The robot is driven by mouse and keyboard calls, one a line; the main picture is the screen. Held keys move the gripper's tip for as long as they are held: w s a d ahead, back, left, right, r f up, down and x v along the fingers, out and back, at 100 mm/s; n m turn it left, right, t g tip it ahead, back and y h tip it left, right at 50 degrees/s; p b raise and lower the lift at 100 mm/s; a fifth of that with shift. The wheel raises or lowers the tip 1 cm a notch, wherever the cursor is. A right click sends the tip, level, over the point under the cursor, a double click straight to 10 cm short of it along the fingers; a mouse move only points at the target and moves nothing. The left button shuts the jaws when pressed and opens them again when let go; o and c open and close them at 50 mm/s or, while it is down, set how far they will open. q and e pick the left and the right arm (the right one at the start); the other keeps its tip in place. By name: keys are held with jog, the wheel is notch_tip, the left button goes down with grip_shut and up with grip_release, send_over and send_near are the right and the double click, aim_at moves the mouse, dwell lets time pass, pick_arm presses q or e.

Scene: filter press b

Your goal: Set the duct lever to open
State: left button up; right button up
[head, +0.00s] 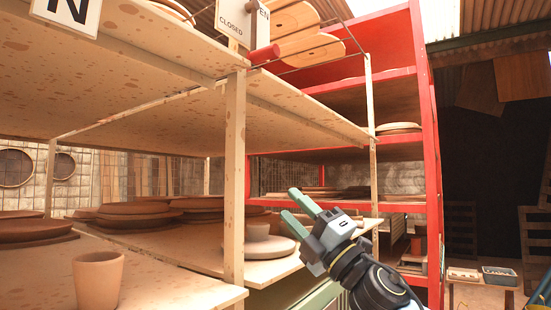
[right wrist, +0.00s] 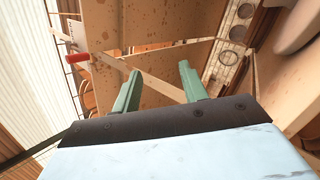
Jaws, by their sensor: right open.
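The duct lever has a red handle (head: 264,55), at the upper middle of the head view by the front edge of the top shelf. The red handle also shows at the upper left in the right wrist view (right wrist: 77,58). My right gripper (head: 289,203) is open and empty, below and right of the handle, well apart from it. My left gripper is out of view.
A wooden shelf post (head: 234,180) stands left of my right gripper, with the upper shelf (head: 170,135) above. Clay plates and a cup (head: 98,280) sit on the lower shelf. A red rack (head: 432,150) stands behind at the right.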

notch_tip(320, 180, up, 9)
jog(key=s+a+n+g+y, duration=0.2)
jog(key=s+n+g+y, duration=0.1)
jog(key=n+g, duration=0.5)
jog(key=n+t+h, duration=0.1)
jog(key=n+h, duration=0.6)
jog(key=n, duration=0.3)
send_near(280, 47)
jog(key=p+x, duration=0.4)
jog(key=x, duration=0.6)
jog(key=shift+w+r, duration=0.15)
jog(key=shift+w, duration=0.2)
jog(key=shift+w+a+p, duration=0.25)
jog(key=shift+a+p, duration=0.15)
grip_shut()
